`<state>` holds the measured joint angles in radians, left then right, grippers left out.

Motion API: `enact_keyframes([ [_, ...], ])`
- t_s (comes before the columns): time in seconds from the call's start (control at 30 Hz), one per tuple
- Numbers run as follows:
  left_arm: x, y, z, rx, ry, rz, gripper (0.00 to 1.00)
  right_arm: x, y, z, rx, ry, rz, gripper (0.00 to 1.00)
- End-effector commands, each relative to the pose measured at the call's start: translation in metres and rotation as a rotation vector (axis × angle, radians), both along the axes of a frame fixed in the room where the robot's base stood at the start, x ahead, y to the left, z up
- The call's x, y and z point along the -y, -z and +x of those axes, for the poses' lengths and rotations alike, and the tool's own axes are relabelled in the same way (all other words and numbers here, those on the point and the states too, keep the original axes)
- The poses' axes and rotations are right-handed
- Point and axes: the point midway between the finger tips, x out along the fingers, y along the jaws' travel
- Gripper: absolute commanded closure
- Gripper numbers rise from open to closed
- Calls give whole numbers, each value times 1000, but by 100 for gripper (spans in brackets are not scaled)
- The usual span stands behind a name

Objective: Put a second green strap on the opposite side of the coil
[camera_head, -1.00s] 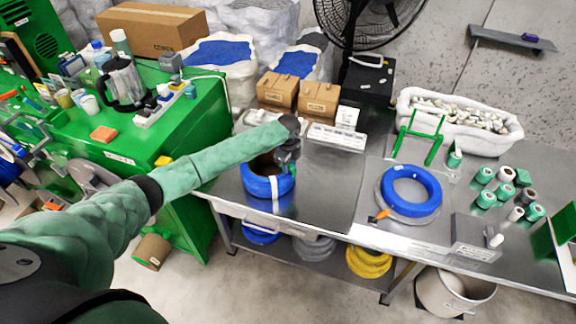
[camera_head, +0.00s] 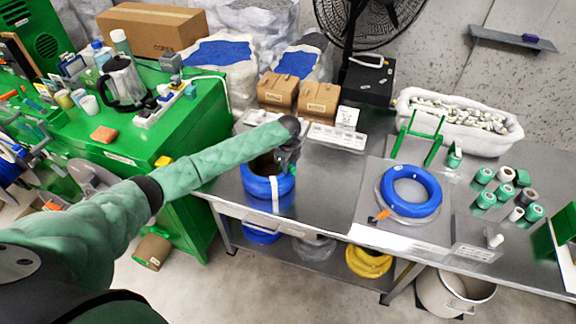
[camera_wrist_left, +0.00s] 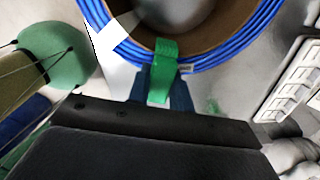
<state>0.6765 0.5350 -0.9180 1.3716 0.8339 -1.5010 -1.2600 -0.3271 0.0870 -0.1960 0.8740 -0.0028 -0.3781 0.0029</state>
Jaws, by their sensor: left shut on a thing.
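A coil of blue cable (camera_head: 266,188) sits on the left part of the metal table, with a white band on its near side. In the left wrist view the coil (camera_wrist_left: 213,60) curves around a brown core, and the white band (camera_wrist_left: 122,27) shows at its left. My left gripper (camera_head: 287,160) is over the coil's far right rim. In the left wrist view my left gripper (camera_wrist_left: 164,90) is shut on a green strap (camera_wrist_left: 165,65), which lies over the coil's rim. Whether the strap passes fully around the cable is hidden. My right gripper is not in view.
A second blue coil (camera_head: 411,191) lies on a mat to the right. Several green and white rolls (camera_head: 506,174) stand farther right. A green stand (camera_head: 417,140) and a white bin (camera_head: 462,122) are behind. Cardboard boxes (camera_head: 318,101) stand behind the left coil.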

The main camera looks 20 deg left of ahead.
Motion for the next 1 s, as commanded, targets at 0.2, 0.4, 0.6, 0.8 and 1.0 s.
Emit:
enact_keyframes([
  [0.2, 0, 2, 0, 0, 0, 0, 99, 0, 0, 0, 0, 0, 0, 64],
  [0.4, 0, 3, 0, 0, 0, 0, 99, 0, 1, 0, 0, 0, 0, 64],
  [0.6, 0, 4, 0, 0, 0, 0, 99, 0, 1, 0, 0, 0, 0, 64],
  [0.8, 0, 5, 0, 0, 0, 0, 99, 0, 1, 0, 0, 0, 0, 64],
  [1.0, 0, 6, 0, 0, 0, 0, 99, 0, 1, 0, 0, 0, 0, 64],
])
